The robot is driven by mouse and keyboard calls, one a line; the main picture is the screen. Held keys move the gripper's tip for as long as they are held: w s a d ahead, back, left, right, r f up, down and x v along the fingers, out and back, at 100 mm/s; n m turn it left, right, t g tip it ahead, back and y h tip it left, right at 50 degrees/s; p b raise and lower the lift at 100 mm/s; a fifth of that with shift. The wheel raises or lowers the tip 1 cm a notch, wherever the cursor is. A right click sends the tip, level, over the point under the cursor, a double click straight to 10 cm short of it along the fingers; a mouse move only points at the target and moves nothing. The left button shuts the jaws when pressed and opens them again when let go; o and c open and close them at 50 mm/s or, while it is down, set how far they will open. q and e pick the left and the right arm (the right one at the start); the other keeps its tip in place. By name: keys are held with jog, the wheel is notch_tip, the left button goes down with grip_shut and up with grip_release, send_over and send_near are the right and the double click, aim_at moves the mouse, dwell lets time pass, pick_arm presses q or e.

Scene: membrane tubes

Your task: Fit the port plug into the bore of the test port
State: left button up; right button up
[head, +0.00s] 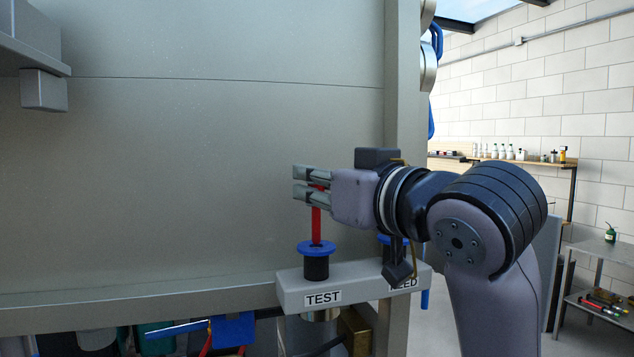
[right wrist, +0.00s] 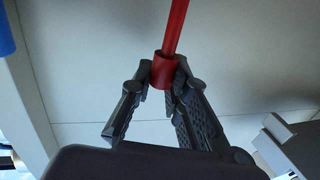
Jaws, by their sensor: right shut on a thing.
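My right gripper (head: 311,185) is shut on the red port plug (head: 316,226). The plug's slim red stem hangs upright below the fingers. In the right wrist view, the fingers (right wrist: 162,88) close around the plug's wider red head (right wrist: 164,70), and the stem points away from the camera. The test port (head: 316,268) is a black cylinder with a blue rim, standing on a grey bracket marked TEST. The stem's lower end meets the blue rim's opening in the picture; I cannot tell how far it is inside the bore. My left gripper is out of view.
The grey bracket (head: 350,283) also carries a second blue-rimmed port at right, partly hidden behind my right wrist. A large grey panel (head: 190,170) stands behind. A grey block (head: 43,90) juts out at upper left. Blue and dark parts lie below the bracket.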

aim_at(318, 212)
dwell(0.7)
jog(key=shift+p, duration=0.35)
dwell(0.5)
jog(key=shift+f+b, duration=1.3)
jog(key=shift+f, duration=0.65)
jog(key=o, duration=0.8)
jog(key=v, duration=1.2)
